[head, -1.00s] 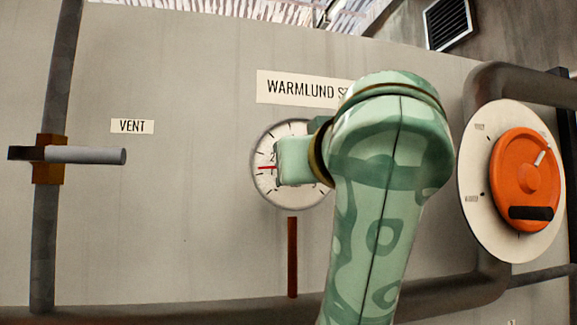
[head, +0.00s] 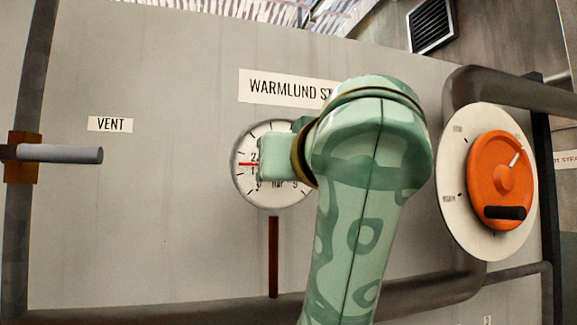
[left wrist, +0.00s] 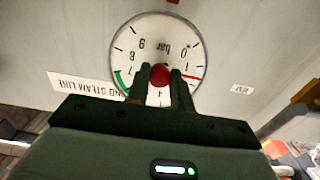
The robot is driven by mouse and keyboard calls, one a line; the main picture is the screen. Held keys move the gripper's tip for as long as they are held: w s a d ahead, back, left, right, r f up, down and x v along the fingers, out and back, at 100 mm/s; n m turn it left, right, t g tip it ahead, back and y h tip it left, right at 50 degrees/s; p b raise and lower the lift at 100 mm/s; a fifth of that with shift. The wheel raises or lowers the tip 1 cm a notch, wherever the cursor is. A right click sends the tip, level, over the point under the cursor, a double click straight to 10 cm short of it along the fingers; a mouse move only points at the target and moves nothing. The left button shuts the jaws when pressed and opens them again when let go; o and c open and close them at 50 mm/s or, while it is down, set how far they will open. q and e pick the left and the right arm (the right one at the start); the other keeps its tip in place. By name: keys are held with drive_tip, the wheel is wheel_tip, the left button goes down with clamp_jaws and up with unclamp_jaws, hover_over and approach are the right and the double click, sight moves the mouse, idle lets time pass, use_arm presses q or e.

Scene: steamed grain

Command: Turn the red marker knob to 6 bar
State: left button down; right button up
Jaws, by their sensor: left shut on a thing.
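The round white gauge (head: 242,180) on the grey panel carries a "bar" scale and a red marker line (head: 249,164) that points left, between 1 and 2. My left gripper (head: 284,160) is in front of the gauge and covers its upper right part and its middle. In the left wrist view the gauge (left wrist: 135,38) appears upside down. There the two dark fingers of my left gripper (left wrist: 160,71) are shut on the red knob (left wrist: 160,77) at the dial's centre. The red line shows near 1, and a green arc (left wrist: 122,80) lies near 7. My right gripper is out of view.
An orange wheel (head: 487,165) on a white disc stands right of my arm. A vent valve with a grey handle (head: 65,154) is at the left. Pipes (head: 420,290) run along the panel. Clear panel lies between vent and gauge.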

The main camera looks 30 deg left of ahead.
use_arm(q)
drive_tip(key=shift+w+f+m+y+b, duration=0.1)
drive_tip(key=shift+m+y+b, duration=0.65)
drive_tip(key=shift+m, duration=3.25)
drive_tip(key=shift+s+r+m+y+b, duration=0.1)
drive_tip(key=shift+m+y+b, duration=0.55)
drive_tip(key=shift+m, duration=3.35)
drive_tip(key=shift+w+f+m+y+b, duration=0.1)
drive_tip(key=shift+m+y+b, duration=0.65)
drive_tip(key=shift+m, duration=3.25)
drive_tip(key=shift+m+y+p, duration=0.3)
drive_tip(key=shift+y+p, duration=0.05)
drive_tip(key=shift+y, duration=0.1)
drive_tip(key=c, duration=1.5)
unclamp_jaws()
drive_tip(key=o, duration=0.3)
drive_tip(key=shift+w+a, duration=0.1)
drive_tip(key=shift+f, duration=0.1)
